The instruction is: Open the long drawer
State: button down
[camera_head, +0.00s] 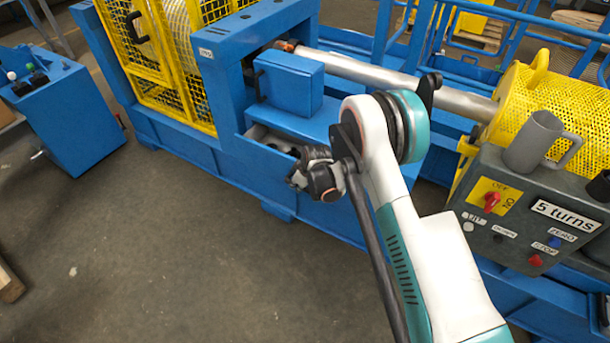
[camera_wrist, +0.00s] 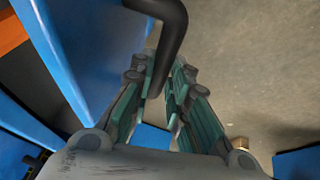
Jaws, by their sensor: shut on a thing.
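My gripper (camera_head: 314,180) is at the front of the blue machine, low and near its middle. In the wrist view, my gripper (camera_wrist: 166,95) has its teal-padded fingers closed around a black curved handle (camera_wrist: 168,35). The handle stands off a long blue front panel (camera_wrist: 72,45). Below the blue box in the head view, a pale-edged, dark opening (camera_head: 262,137) shows behind my gripper; it looks like the partly open top of the long drawer. My gripper and arm hide much of the drawer front and its handle.
A blue box (camera_head: 288,82) with a small black handle sits above the opening. A control panel (camera_head: 520,215) carrying a grey mug (camera_head: 534,140) stands at right. A yellow mesh guard (camera_head: 165,55) is at upper left. The floor (camera_head: 190,230) in front is clear.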

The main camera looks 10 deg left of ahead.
jog(key=shift+s+a, duration=0.2)
jog(key=shift+s, duration=0.4)
jog(key=shift+s+a, duration=0.2)
jog(key=shift+s, duration=0.4)
jog(key=c, duration=1.5)
grip_release()
jog(key=shift+c, duration=0.2)
jog(key=v, duration=1.2)
